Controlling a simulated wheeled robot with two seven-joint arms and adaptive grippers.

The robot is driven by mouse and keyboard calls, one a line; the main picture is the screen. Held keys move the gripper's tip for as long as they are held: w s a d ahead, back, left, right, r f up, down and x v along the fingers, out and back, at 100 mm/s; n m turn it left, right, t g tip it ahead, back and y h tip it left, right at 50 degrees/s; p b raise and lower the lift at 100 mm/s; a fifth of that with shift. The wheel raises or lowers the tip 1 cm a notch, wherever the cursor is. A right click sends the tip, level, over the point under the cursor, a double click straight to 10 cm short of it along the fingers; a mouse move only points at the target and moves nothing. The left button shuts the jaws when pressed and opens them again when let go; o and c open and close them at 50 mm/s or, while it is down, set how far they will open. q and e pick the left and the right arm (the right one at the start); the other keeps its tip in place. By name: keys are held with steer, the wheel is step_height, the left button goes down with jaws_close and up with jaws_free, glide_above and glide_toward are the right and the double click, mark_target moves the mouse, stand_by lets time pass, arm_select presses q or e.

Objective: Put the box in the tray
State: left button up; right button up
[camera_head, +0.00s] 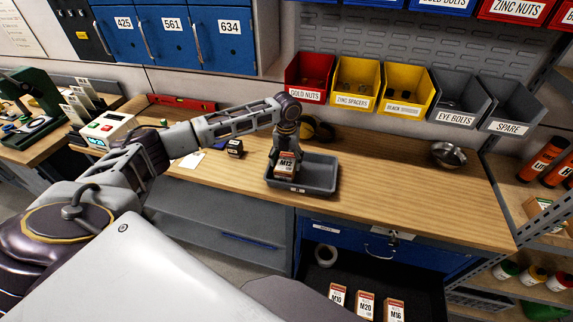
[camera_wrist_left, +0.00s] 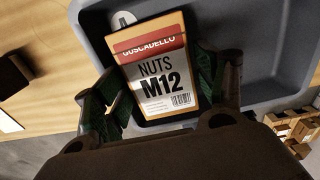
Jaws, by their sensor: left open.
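The box (camera_head: 284,165), labelled M12 nuts with a red band, is in the left part of the grey tray (camera_head: 322,177) on the wooden bench. In the left wrist view the box (camera_wrist_left: 162,85) lies label up inside the tray (camera_wrist_left: 262,50). My left gripper (camera_head: 285,150) is over the tray, right at the box. In the left wrist view its fingers (camera_wrist_left: 160,92) are open, one on each side of the box. Whether the box rests flat on the tray floor is hard to tell. My right gripper is not in view.
A small black box (camera_head: 235,148) stands left of the tray. A silver bowl-like object (camera_head: 447,154) sits at the bench's back right. Coloured bins (camera_head: 354,82) hang behind. Below is an open drawer with M10, M20 and M16 boxes (camera_head: 365,305). The bench right of the tray is clear.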

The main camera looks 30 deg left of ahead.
mark_target(287, 162)
arm_select(q)
step_height(287, 162, up, 10)
steer(key=b, duration=0.1)
stand_by(0.4)
steer(key=shift+f, duration=0.15)
stand_by(0.6)
